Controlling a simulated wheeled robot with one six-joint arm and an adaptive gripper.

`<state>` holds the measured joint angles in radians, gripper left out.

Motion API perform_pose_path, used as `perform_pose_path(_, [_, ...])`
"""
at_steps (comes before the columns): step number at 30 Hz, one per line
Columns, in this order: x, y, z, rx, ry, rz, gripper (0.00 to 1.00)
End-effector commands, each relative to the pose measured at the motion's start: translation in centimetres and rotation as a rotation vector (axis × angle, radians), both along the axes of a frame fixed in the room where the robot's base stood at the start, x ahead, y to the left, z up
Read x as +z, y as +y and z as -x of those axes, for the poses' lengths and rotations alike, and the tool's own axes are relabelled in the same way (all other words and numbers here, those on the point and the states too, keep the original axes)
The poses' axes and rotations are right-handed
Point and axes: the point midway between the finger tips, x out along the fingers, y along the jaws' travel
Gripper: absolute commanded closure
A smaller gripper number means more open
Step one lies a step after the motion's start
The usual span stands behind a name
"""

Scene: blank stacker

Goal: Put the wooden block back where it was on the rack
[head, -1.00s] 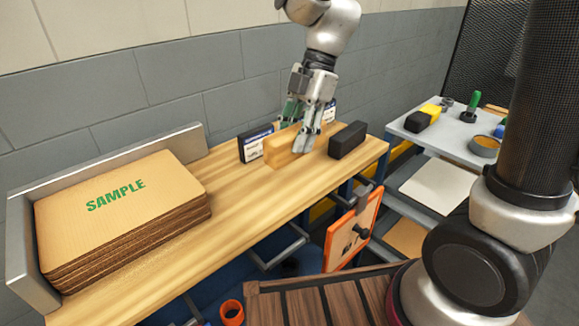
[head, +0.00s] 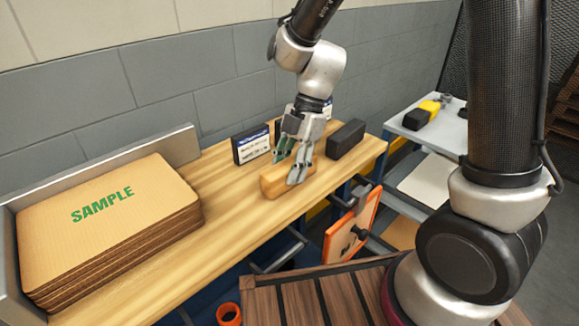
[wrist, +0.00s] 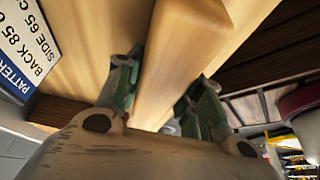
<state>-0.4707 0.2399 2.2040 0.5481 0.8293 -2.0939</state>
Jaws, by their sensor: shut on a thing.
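The wooden block (head: 271,184) is a light tan bar on or just above the wooden bench top (head: 232,213), near its front edge. My gripper (head: 292,167) is shut on the block, with one finger on each side. In the wrist view the block (wrist: 182,50) runs between the green-padded fingers (wrist: 160,97). Whether the block touches the bench top is hard to tell.
A black block (head: 346,139) lies just right of my gripper. A blue-and-white label box (head: 251,145) stands behind the wooden block. A cardboard stack marked SAMPLE (head: 110,220) is on the left. An orange-framed board (head: 350,228) hangs at the bench front.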

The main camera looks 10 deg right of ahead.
Motion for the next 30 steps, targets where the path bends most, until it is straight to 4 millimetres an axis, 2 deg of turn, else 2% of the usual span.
perform_pose_path(7, [-0.2,0.0,0.0,0.000,0.000,0.000,0.95])
perform_pose_path(8, [-0.1,0.0,0.0,0.000,0.000,0.000,0.57])
perform_pose_path(10, [-0.1,0.0,0.0,0.000,0.000,0.000,0.45])
perform_pose_path(11, [-0.1,0.0,0.0,0.000,0.000,0.000,0.41])
perform_pose_path(20, [0.0,0.0,0.0,0.001,-0.001,-0.001,0.41])
perform_pose_path(23, [0.5,-0.1,-0.2,0.001,-0.003,-0.001,0.41])
perform_pose_path(26, [1.9,-0.6,-0.5,0.000,-0.005,-0.002,0.41])
perform_pose_path(30, [4.9,-1.6,-1.2,-0.001,-0.005,-0.002,0.41])
